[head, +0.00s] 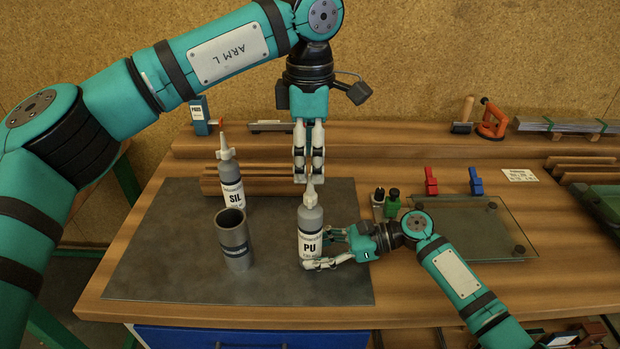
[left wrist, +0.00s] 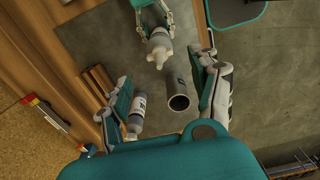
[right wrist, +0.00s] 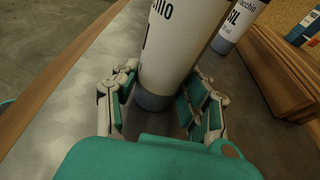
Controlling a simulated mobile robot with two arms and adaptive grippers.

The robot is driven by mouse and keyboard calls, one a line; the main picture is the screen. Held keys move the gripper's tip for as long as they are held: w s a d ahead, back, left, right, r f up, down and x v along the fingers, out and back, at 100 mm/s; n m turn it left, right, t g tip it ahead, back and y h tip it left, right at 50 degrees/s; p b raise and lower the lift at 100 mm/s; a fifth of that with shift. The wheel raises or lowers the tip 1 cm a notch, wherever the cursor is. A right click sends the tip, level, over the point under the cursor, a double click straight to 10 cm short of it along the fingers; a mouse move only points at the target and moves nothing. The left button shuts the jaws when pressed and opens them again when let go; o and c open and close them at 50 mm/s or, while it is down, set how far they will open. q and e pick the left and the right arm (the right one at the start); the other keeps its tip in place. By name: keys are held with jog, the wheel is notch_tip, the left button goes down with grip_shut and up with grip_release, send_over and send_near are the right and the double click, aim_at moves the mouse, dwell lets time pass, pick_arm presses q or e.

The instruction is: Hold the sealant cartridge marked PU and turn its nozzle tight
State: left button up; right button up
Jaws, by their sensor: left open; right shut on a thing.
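The PU cartridge (head: 311,232), grey with a white label and a pale nozzle (head: 310,196), is upright at the right part of the dark mat (head: 170,268). My right gripper (head: 326,252) is shut around its lower body; the cartridge also shows in the right wrist view (right wrist: 178,45). My left gripper (head: 309,181) is open and points down, its fingertips close to the nozzle tip in the head view. In the left wrist view the nozzle (left wrist: 160,50) lies ahead of the spread fingers (left wrist: 165,100), not clearly between them. Whether the cartridge's base touches the mat is unclear.
A SIL cartridge (head: 231,182) stands at the back left, and an open grey tube (head: 234,240) stands left of the PU cartridge. Small bottles (head: 392,203) and a glass pane (head: 478,228) are to the right. The mat's front left is clear.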

pick_arm(q)
jog(key=shift+r, duration=2.4)
pick_arm(e)
jog(key=o, duration=0.9)
jog(key=shift+o, duration=0.2)
jog(key=shift+d, duration=0.1)
